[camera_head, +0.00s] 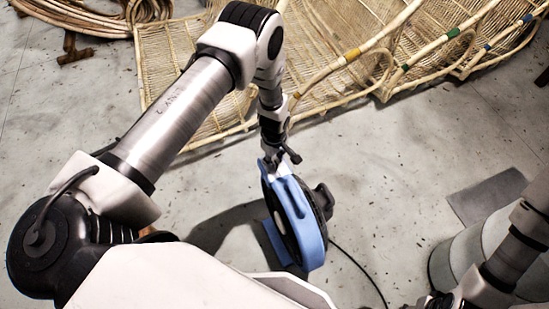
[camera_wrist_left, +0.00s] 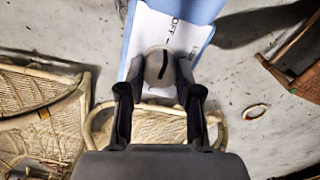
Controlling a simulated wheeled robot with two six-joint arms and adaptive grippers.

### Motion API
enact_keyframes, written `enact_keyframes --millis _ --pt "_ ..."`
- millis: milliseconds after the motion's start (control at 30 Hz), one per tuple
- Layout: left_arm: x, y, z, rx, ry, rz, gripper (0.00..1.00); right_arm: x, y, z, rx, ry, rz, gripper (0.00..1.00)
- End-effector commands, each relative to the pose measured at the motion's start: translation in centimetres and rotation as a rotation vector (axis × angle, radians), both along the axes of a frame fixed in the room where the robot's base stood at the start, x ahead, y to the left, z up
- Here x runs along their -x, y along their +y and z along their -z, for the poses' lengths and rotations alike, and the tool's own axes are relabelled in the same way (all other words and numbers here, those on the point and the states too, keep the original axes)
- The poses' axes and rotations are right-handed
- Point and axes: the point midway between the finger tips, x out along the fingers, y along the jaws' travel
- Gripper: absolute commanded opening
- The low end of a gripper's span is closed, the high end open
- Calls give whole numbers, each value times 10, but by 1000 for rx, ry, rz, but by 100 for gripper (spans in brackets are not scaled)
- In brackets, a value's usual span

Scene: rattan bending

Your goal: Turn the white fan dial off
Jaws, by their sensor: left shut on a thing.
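A blue fan (camera_head: 303,227) stands on the grey floor near the middle of the head view, its round face turned sideways. In the left wrist view, its white panel (camera_wrist_left: 151,35) carries the printed word OFF with a small mark beside it. My right gripper's fingers cannot be made out at the bottom right.
A large woven rattan piece (camera_head: 330,60) lies behind the fan, and coiled rattan (camera_head: 75,18) is at the top left. A pale cylindrical container (camera_head: 450,262) stands at the right, near a grey flat patch (camera_head: 487,195). A dark cable (camera_head: 362,268) trails from the fan.

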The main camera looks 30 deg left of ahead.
Motion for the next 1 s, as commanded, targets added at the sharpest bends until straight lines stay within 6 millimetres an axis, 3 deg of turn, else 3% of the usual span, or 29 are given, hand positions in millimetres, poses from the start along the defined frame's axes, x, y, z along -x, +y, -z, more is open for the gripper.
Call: enact_keyframes --millis 400,433,467,500,833,1000 --pt "1 0 1 0 2 -7 0 0 0 0 0 0 0 40" --pt "1 0 1 0 2 -7 44 0 0 0 0 0 0 40" --pt "1 0 1 0 2 -7 55 0 0 0 0 0 0 40" --pt "1 0 1 0 2 -6 59 0 0 0 0 0 0 40" --pt "0 0 -4 0 0 -6 59 0 0 0 0 0 0 40" --pt "-1 0 -33 0 -2 -6 59 0 0 0 0 0 0 40"
